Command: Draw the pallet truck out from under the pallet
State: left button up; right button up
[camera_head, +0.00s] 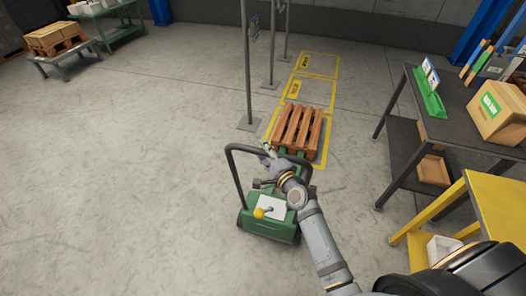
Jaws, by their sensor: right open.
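The green pallet truck (268,226) stands on the floor at the middle of the view, with a black loop handle (236,178) and a yellow knob on its top. The wooden pallet (297,129) lies just beyond it inside a yellow floor marking. A green part of the truck shows at the pallet's near edge; the forks are hidden. My right gripper (265,158) is open at the truck's handle, and my right arm covers part of the truck. I cannot tell whether it touches the handle. My left gripper is not in view.
Grey posts (248,70) stand left of the marked bays. A dark table (455,110) with a cardboard box (498,108) and a yellow stand (495,200) are at the right. Floor to the left and in front of the truck is clear.

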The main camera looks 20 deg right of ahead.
jog(key=shift+s+r, duration=0.1)
jog(key=shift+r, duration=0.05)
jog(key=shift+c, duration=1.4)
grip_shut()
